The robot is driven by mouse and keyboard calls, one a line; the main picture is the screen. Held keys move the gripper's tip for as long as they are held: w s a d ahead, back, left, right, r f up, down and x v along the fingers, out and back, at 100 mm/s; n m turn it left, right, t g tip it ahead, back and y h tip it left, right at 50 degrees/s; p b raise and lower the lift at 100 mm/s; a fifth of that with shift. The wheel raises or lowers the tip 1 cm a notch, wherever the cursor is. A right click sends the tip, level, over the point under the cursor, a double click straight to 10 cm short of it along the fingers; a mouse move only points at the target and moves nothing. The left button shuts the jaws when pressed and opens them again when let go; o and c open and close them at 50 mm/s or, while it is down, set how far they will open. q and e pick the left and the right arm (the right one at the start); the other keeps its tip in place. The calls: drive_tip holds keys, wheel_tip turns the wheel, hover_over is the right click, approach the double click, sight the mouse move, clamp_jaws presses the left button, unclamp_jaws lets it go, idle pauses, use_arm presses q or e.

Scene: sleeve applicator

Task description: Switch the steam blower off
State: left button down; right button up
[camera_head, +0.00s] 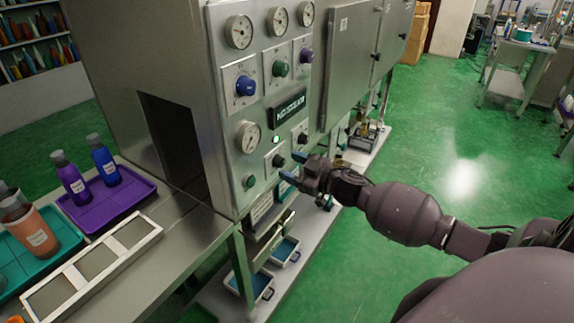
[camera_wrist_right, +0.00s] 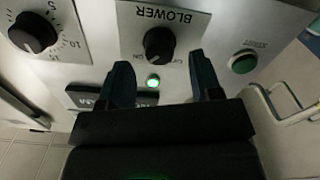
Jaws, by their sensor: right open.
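The steam blower switch is a black round knob (camera_wrist_right: 158,44) on a light plate marked BLOWER, upside down in the right wrist view. A green lamp (camera_wrist_right: 153,81) beside it is lit. In the head view the black knob (camera_head: 278,160) sits low on the steel machine's front panel, with the lit lamp (camera_head: 275,140) above it. My right gripper (camera_head: 291,167) is just in front of this knob. In the wrist view its two dark fingers (camera_wrist_right: 163,78) are open and apart, with the knob between and beyond them; nothing is held. My left gripper is not in view.
A green push button (camera_wrist_right: 243,62) and a black dial (camera_wrist_right: 35,33) flank the blower plate. Gauges and a blue knob (camera_head: 245,86) are higher on the panel. A purple tray (camera_head: 138,187) with bottles stands on the bench at left. Green floor (camera_head: 450,150) is open at right.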

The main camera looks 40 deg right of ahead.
drive_tip(key=shift+x, duration=0.9)
drive_tip(key=c, duration=0.9)
drive_tip(key=shift+c, duration=0.2)
